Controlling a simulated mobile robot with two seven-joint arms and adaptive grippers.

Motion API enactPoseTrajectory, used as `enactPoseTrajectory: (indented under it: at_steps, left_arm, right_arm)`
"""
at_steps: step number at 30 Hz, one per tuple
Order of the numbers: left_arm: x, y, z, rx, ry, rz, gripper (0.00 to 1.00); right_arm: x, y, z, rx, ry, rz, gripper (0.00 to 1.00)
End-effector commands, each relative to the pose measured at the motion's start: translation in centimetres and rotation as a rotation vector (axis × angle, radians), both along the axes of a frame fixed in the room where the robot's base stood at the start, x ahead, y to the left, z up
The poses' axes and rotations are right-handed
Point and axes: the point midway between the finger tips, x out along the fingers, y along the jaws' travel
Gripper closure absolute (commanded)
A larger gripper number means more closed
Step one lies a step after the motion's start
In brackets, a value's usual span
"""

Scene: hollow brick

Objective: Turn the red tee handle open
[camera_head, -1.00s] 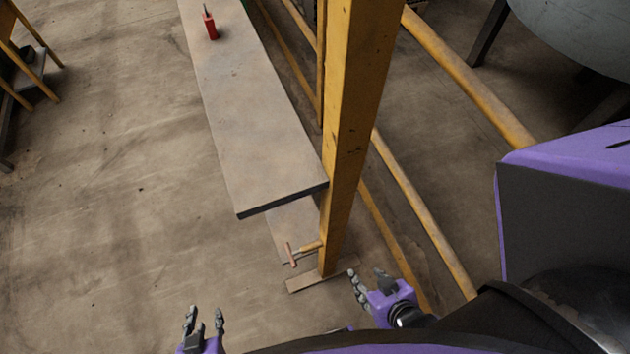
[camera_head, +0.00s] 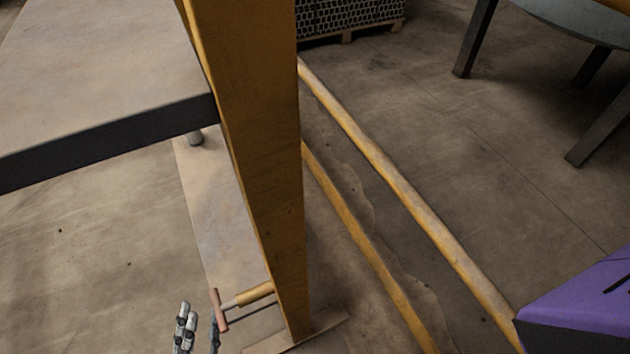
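The red tee handle (camera_head: 219,310) is a short reddish crossbar on a stem that comes from a yellow pipe stub (camera_head: 254,293) at the foot of the yellow post (camera_head: 262,180). It shows at the bottom of the head view, with the bar close to upright in the picture. My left gripper (camera_head: 199,331) is at the bottom edge, just left of the handle. Its grey fingers are spread apart with nothing seen between them, and the rest of it is cut off. One finger is very near the bar; I cannot tell whether they touch. My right gripper is out of view.
A grey shelf board (camera_head: 100,80) juts left from the post, above the handle. Yellow rails (camera_head: 400,185) run along the floor to the right. A pallet of dark hollow stock (camera_head: 350,14) and a round grey table (camera_head: 580,22) stand farther back.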

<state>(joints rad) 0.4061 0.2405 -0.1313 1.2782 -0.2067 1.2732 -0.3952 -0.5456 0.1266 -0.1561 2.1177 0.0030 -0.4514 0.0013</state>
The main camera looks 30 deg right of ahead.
Motion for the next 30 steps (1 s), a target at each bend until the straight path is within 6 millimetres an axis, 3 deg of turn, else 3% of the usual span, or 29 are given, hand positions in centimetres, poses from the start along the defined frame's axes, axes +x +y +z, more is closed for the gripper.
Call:
enactPoseTrajectory:
  at_steps: [1, 7, 13, 22, 30]
  left_arm:
    - [0.2, -0.3, -2.2, -0.003, -0.061, -0.021, 0.7]
    - [-0.7, -0.4, -2.8, -0.031, -0.317, -0.078, 0.7]
    - [-1.0, -0.8, -1.6, -0.045, -0.398, -0.092, 0.7]
    - [0.8, -3.2, 2.3, -0.046, -0.397, -0.091, 0.7]
    - [1.6, -4.3, 3.7, -0.045, -0.393, -0.092, 0.7]
  right_arm:
    - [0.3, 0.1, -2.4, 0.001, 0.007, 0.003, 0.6]
    - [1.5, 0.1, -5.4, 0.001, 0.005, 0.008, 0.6]
    - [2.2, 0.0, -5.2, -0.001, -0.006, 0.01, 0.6]
    - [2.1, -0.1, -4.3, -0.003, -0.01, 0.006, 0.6]
    - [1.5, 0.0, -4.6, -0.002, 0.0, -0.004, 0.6]
